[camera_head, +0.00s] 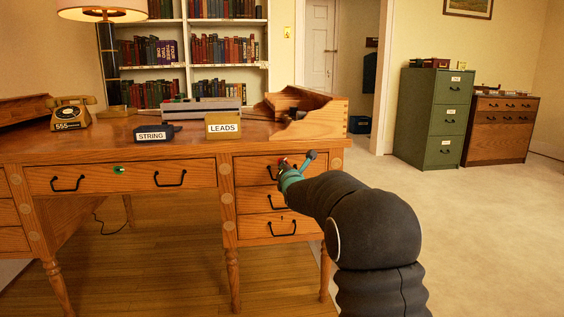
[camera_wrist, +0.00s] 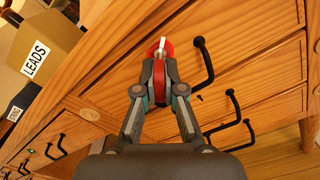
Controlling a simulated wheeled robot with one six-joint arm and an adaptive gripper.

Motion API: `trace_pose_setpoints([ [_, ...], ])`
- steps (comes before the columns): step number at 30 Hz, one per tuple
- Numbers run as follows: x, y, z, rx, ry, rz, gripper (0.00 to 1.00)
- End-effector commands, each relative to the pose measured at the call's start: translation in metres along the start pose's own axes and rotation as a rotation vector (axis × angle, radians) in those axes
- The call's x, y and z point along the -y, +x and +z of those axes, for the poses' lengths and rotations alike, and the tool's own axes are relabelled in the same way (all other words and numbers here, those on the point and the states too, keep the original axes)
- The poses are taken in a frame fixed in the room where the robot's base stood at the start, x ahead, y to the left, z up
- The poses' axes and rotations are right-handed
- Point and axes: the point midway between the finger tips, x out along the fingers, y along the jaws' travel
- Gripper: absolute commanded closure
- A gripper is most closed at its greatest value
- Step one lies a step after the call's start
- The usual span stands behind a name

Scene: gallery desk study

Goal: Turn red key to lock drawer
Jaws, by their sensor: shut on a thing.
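The red key (camera_wrist: 160,48) sits in the upper right drawer front (camera_wrist: 230,25) of the wooden desk. My gripper (camera_wrist: 164,75) is shut on the red key, with its two fingertips on either side of it. In the head view the red key (camera_head: 283,162) shows as a small red spot at the end of my arm, and my gripper (camera_head: 290,172) partly hides it. The drawer looks closed. Its black handle (camera_wrist: 204,62) is just to the right of the key in the wrist view.
A green key or lock piece (camera_head: 119,170) is in the wide middle drawer. Two more drawers with black handles (camera_head: 277,202) lie below. On the desktop are a LEADS box (camera_head: 223,126), a STRING box (camera_head: 152,134), a telephone (camera_head: 72,112) and a wooden tray (camera_head: 318,116).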

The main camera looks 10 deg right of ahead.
Motion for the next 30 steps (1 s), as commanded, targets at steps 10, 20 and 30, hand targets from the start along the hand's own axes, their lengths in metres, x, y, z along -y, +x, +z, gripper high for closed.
trace_pose_setpoints([
  [10,-0.0014,-0.0001,0.0033,0.006,-0.116,0.002,1.00],
  [20,-0.0015,-0.0001,0.0034,0.006,-0.276,0.002,1.00],
  [30,-0.0015,-0.0002,0.0033,0.006,-0.377,0.002,1.00],
])
